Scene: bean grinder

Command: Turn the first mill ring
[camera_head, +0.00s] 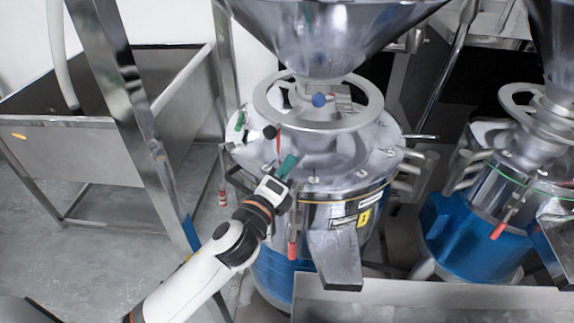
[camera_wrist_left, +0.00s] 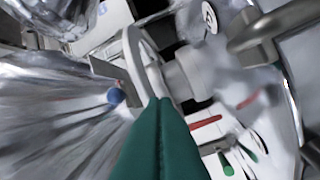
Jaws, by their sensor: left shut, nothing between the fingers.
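The first mill's ring (camera_head: 375,103) is a grey handwheel around the neck under the steel hopper, above the mill with the yellow label. A blue ball knob (camera_head: 319,100) shows at the ring, and a black knob (camera_head: 270,131) shows by its front left. My left gripper (camera_head: 289,163) has green fingers and is shut and empty, in front of and below the ring, apart from it in the head view. In the left wrist view, the closed fingers (camera_wrist_left: 158,102) point at the curved ring (camera_wrist_left: 135,55), with the blue knob (camera_wrist_left: 115,96) left of their tips. My right gripper is not in view.
A second mill (camera_head: 475,240) with a blue base stands to the right. A steel trough (camera_head: 110,150) and a slanted metal post (camera_head: 140,125) stand to the left. A metal spout (camera_head: 335,260) juts out at the front. Red-handled levers (camera_head: 292,245) hang near my gripper.

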